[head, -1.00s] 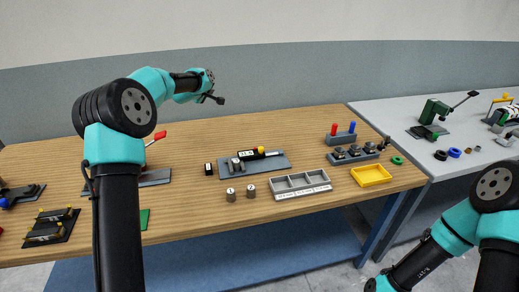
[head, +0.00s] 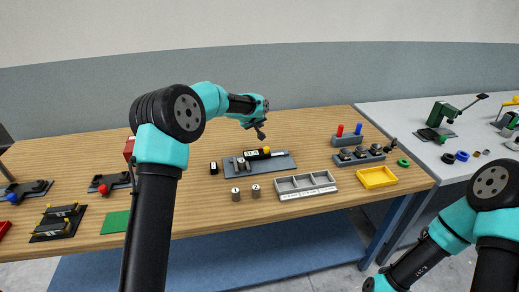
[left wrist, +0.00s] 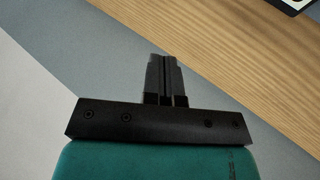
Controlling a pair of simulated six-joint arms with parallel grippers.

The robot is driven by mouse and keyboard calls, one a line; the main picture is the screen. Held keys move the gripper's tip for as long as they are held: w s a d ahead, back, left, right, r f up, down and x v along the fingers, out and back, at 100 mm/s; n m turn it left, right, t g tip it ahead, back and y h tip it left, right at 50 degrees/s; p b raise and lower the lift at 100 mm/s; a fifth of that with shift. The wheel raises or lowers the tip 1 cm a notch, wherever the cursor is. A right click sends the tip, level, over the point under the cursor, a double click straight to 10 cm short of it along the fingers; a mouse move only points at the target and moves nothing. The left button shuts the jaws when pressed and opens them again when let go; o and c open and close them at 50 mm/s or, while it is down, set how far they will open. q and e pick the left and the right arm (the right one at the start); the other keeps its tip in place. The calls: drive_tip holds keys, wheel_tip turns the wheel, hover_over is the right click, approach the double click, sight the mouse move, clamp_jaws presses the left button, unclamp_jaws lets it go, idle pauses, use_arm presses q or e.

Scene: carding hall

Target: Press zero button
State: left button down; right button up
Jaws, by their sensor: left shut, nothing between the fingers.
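A small dark device with a white label and a yellow button (head: 266,150) sits on a grey plate (head: 283,165) in the middle of the wooden table in the head view. Two small metal cylinders stand on the plate's left part. My left gripper (head: 262,136) is just above the yellow button in the picture, pointing down and apart from it. In the left wrist view its fingers (left wrist: 165,60) are together and empty. The yellow button is not visible in that view. My right arm shows at the lower right, but its gripper is out of view.
Two weights (head: 246,192) stand before the plate, and a small black block (head: 213,168) is left of it. A grey sectioned tray (head: 305,182), a yellow tray (head: 377,176) and a block with red and blue pegs (head: 348,139) are to the right.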

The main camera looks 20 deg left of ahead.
use_arm(q)
drive_tip(key=shift+f, duration=4.4)
drive_tip(key=shift+f, duration=0.1)
drive_tip(key=shift+f, duration=0.3)
drive_tip(key=shift+f, duration=0.4)
drive_tip(key=shift+r, duration=0.8)
drive_tip(key=shift+r, duration=0.1)
drive_tip(key=shift+r, duration=2.45)
